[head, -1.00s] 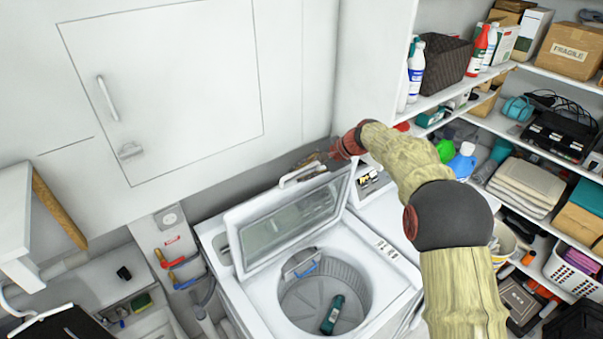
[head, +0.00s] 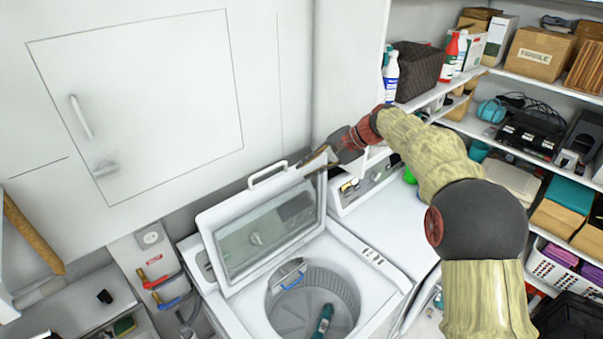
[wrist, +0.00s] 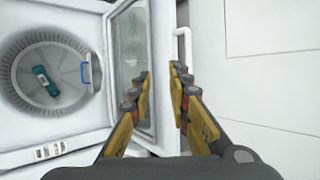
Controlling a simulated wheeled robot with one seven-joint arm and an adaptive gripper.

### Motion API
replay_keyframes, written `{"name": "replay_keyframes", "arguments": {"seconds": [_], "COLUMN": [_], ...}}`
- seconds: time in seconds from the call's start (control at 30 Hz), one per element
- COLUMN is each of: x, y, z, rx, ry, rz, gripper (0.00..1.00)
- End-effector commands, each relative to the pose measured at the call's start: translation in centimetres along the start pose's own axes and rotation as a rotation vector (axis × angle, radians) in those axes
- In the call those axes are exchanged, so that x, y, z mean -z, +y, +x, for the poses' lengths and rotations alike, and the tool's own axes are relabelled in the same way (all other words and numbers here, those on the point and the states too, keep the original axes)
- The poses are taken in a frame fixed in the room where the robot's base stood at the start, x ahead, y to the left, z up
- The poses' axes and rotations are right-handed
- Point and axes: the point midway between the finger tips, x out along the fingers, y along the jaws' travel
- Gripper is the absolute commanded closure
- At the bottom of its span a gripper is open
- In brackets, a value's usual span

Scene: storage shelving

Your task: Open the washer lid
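The white washer (head: 365,265) stands low in the middle of the head view. Its lid (head: 215,210), with a glass pane, is raised and leans back, showing the open drum (head: 345,285). A white handle (head: 268,172) sits on the lid's top edge. My gripper (head: 318,160) is at the lid's upper right corner, to the right of the handle. In the wrist view, the fingers of my gripper (wrist: 162,78) are apart, with the lid's white edge showing between them. The left finger overlaps the glass; the right finger is near the handle (wrist: 184,45). Contact is unclear.
A teal bottle (head: 323,322) lies in the drum. A white wall with a cabinet door (head: 150,100) stands behind the lid. A second white appliance (head: 385,215) is right of the washer. Loaded shelves (head: 480,127) fill the right side, close to my arm.

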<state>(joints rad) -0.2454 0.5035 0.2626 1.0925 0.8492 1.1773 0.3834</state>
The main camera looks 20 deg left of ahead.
Motion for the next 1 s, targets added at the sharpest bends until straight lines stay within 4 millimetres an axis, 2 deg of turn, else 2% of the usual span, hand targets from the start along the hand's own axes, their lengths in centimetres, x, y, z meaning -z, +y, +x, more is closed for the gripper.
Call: {"name": "replay_keyframes", "arguments": {"seconds": [0.27,0.47,0.57,0.67,0.87,1.0], "x": [0.0,0.3,1.1,1.1,-1.0,-3.0], "y": [0.0,0.0,3.0,7.1,14.4,20.0], "z": [-0.2,-0.2,0.9,2.0,0.4,-1.8], "rx": [0.000,-0.002,-0.063,-0.142,-0.287,-0.378], "ry": [0.000,0.013,0.032,0.036,0.070,0.103], "rz": [0.000,-0.040,-0.080,-0.107,-0.202,-0.278], "gripper": [0.81,0.92,0.97,1.00,1.00,1.00]}}
